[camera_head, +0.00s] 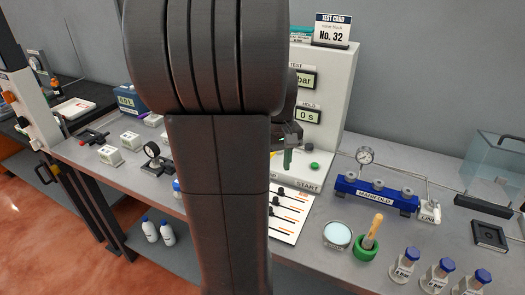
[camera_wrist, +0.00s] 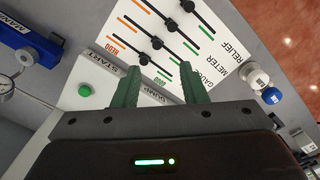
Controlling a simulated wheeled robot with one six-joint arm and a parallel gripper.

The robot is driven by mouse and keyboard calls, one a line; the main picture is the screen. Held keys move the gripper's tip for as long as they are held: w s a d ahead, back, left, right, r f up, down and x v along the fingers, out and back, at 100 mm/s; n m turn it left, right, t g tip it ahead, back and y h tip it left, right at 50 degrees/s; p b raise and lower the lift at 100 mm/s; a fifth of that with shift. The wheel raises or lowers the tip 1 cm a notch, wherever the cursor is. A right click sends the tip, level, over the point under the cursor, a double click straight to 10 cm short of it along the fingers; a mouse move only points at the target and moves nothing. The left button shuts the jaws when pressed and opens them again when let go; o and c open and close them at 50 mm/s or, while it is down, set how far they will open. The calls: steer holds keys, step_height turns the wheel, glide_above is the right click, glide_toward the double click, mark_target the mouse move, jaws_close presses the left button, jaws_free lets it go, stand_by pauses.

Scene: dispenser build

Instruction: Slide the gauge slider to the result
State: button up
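The white slider panel (camera_head: 289,222) lies on the bench below the test stand, partly hidden behind my arm. In the wrist view the panel (camera_wrist: 205,25) shows three black slots with black knobs, labelled GAUGE, METER and RELIEF. The gauge slider knob (camera_wrist: 144,59) appears to be the one nearest my gripper, on the slot closest to the stand. My gripper (camera_wrist: 160,70) has two green fingers, clearly apart, with nothing held between them. In the head view my gripper (camera_head: 288,158) is above the stand's base, just behind the panel; whether it touches anything cannot be told.
The test stand (camera_head: 335,90) has a green START button (camera_head: 314,166) beside my gripper. A blue manifold (camera_head: 375,193) with a gauge stands to the right. A round dish (camera_head: 337,235), a green holder (camera_head: 368,248) and blue-capped bottles (camera_head: 405,264) stand along the bench.

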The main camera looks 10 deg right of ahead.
steer(key=f, duration=0.4)
steer(key=w+f, duration=0.1)
steer(key=f, duration=0.8)
steer(key=shift+w+d, duration=0.2)
steer(key=shift+r, duration=0.1)
steer(key=shift+d, duration=0.1)
jaws_close()
